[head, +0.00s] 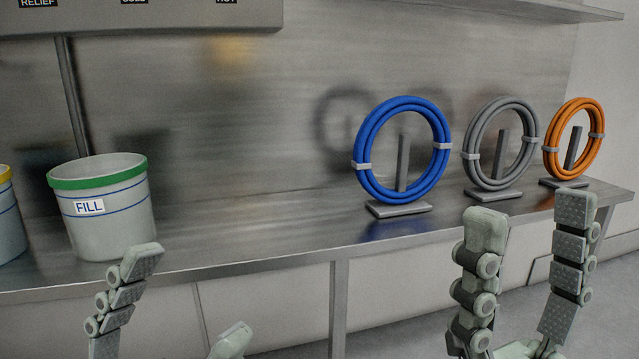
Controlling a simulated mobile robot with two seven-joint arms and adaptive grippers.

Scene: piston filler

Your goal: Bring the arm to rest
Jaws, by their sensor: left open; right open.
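My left gripper (187,298) is at the bottom left, in front of the bench edge and below the bucket. Its fingers are apart with nothing between them; the lower part is cut off by the picture's edge. My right gripper (530,222) is at the lower right, in front of the bench near the grey and orange hose coils. Its two fingers point up, wide apart, and hold nothing. My arm links behind the grippers are mostly out of view.
A metal bench (290,235) runs across the view. On it stand a green-rimmed bucket (115,215) labelled FILL, part of a yellow-rimmed bucket (8,225), and blue (373,130), grey (530,120) and orange (560,120) hose coils on stands. The bench middle is clear.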

